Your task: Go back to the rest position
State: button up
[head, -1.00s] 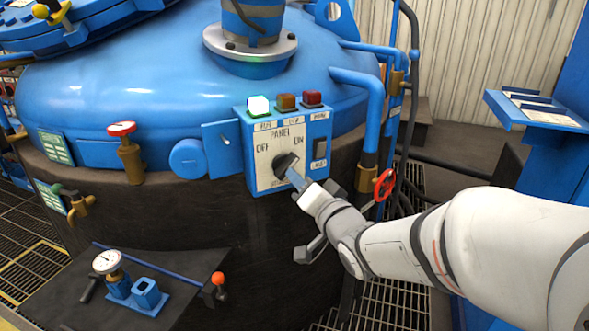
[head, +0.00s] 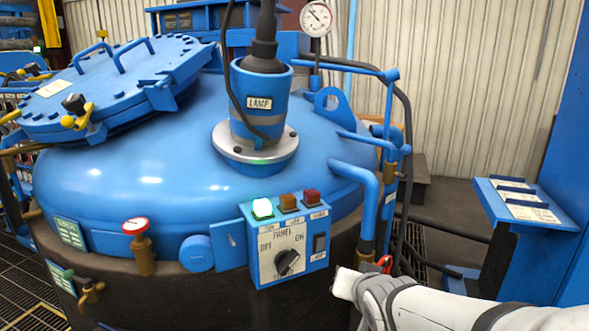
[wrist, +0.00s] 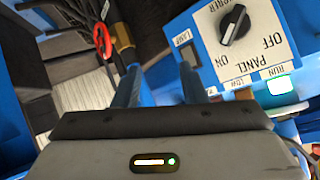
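My gripper (wrist: 158,78) shows in the wrist view with its two fingers apart and nothing between them. In the head view my white wrist (head: 372,292) is at the lower right, just right of the control panel; the fingers cannot be made out there. The blue panel box (head: 246,268) carries a black rotary knob (head: 287,262) between OFF and ON labels. In the wrist view the knob (wrist: 234,25) is clear of my fingers. A green lamp (head: 262,208) on the panel is lit; the amber and red ones look dark.
The blue furnace vessel (head: 150,185) fills the left and middle. A blue stand with cards (head: 520,205) is at the right. Floor shows between stand and vessel.

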jog(key=s+d+r+n+g+p, duration=0.1)
jog(key=s+r+g+p, duration=0.3)
jog(key=s, duration=0.4)
jog(key=s+d+r+n+g+h+p, duration=0.1)
jog(key=s+d+r+n+g+p, duration=0.1)
jog(key=s+r+g+p, duration=0.2)
jog(key=s+r+p, duration=0.2)
jog(key=s+p, duration=0.1)
jog(key=shift+s+d+g+p, duration=0.15)
jog(key=shift+s+g+p, duration=0.2)
jog(key=shift+s+g, duration=0.05)
